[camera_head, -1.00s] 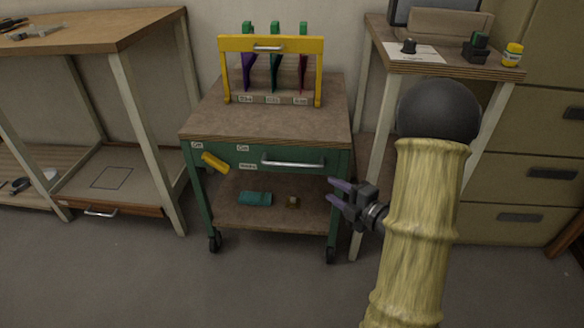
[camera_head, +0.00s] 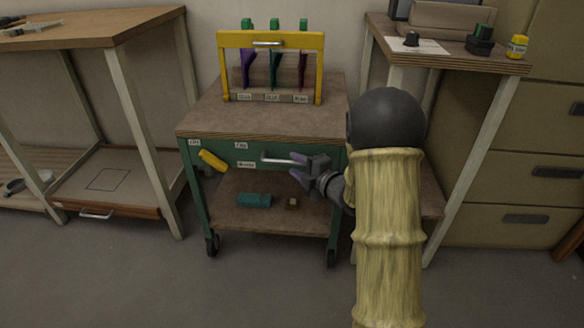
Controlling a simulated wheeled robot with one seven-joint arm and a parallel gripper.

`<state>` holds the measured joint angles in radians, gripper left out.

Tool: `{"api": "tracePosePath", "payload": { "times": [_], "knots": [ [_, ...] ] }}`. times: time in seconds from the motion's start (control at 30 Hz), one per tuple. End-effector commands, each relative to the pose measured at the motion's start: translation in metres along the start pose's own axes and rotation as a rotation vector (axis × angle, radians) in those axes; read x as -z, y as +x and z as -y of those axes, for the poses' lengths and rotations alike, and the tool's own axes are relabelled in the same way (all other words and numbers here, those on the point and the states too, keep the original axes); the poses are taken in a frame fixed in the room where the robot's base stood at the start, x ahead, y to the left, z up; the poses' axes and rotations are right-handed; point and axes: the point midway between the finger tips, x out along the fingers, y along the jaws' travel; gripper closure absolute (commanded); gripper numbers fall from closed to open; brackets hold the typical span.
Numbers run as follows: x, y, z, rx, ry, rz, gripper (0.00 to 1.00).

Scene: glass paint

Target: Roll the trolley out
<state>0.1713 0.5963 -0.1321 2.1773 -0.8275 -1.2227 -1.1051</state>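The green trolley (camera_head: 262,118) has a brown top and dark castors, and stands between two benches. A silver bar handle (camera_head: 277,161) runs across its front drawer; its right end is hidden behind my gripper. My gripper (camera_head: 294,167) is in front of the drawer at the right end of the handle. A yellow rack (camera_head: 321,68) with several hanging tools stands on the trolley's top.
A yellow object (camera_head: 213,160) sticks out at the trolley's front left. A teal roll (camera_head: 254,200) lies on its lower shelf. The left bench (camera_head: 100,36) and right bench (camera_head: 440,58) flank the trolley closely. The floor in front (camera_head: 270,285) is clear.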

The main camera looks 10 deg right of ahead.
Motion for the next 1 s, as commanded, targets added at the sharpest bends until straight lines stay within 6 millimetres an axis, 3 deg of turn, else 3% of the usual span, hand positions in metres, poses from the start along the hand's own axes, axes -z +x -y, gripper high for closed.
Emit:
{"api": "tracePosePath", "payload": {
  "times": [0.2,0.5,0.7,1.0],
  "knots": [
    [0.0,0.024,0.001,0.0,-0.001,0.0,0.64],
    [0.0,0.026,0.0,0.0,0.0,0.001,0.64],
    [0.0,0.026,0.0,0.0,0.0,0.001,1.0],
    [0.0,0.026,0.0,0.001,-0.001,0.0,1.0]
  ]
}}
